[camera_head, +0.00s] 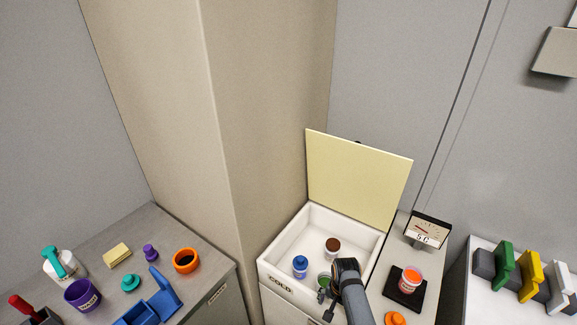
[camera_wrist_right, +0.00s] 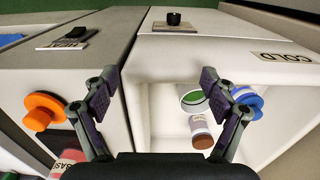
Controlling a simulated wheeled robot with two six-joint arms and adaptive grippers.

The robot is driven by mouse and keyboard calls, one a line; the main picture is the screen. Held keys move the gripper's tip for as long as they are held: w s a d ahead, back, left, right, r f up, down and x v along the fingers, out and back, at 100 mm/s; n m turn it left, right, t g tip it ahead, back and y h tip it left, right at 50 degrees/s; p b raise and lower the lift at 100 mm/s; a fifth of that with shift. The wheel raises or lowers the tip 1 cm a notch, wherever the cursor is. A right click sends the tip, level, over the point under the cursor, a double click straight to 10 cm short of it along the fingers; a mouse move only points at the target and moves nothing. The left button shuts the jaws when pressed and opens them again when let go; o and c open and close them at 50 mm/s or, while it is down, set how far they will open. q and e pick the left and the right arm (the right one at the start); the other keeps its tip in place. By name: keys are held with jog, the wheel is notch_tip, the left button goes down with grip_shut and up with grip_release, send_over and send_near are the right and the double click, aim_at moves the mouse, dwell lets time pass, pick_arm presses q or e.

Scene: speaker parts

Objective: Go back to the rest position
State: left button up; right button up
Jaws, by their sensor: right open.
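My right gripper (camera_head: 324,294) is at the front part of the white cold box (camera_head: 281,245), with my arm coming from the bottom. In the right wrist view the gripper (camera_wrist_right: 165,88) has its two fingers wide apart with nothing between them. The box's pale yellow lid (camera_head: 358,175) stands open. Inside are a blue-capped jar (camera_head: 300,266), a brown-topped jar (camera_head: 333,244) and a green-topped container (camera_head: 324,280) close to the gripper. My left gripper is out of view.
A red-orange cup (camera_head: 411,276) stands on a black pad (camera_head: 403,298) right of the box, near a gauge (camera_head: 428,231) and an orange knob (camera_head: 395,319). Coloured blocks (camera_head: 528,277) stand far right.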

jog(key=shift+s+d+r, duration=0.15)
jog(key=shift+s+d, duration=0.35)
jog(key=shift+s, duration=0.05)
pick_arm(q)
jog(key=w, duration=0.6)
pick_arm(e)
jog(key=s+d+r+n+t+h, duration=0.1)
jog(key=s+d+r+n+t, duration=0.1)
jog(key=s+d+r+n, duration=0.4)
jog(key=s+d+r+n+t, duration=0.2)
jog(key=s+r, duration=0.6)
jog(key=r, duration=0.2)
notch_tip(320, 180, down, 30)
jog(key=s+d+g+b, duration=0.2)
jog(key=s+d+b, duration=0.1)
jog(key=b, duration=0.1)
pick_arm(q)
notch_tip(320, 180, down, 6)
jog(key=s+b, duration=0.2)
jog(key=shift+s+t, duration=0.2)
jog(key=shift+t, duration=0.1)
pick_arm(e)
jog(key=s+f, duration=1.8)
jog(key=shift+s+d+f+m+g, duration=0.15)
jog(key=shift+d+f+m+g, duration=0.2)
jog(key=shift+f+m+g, duration=0.05)
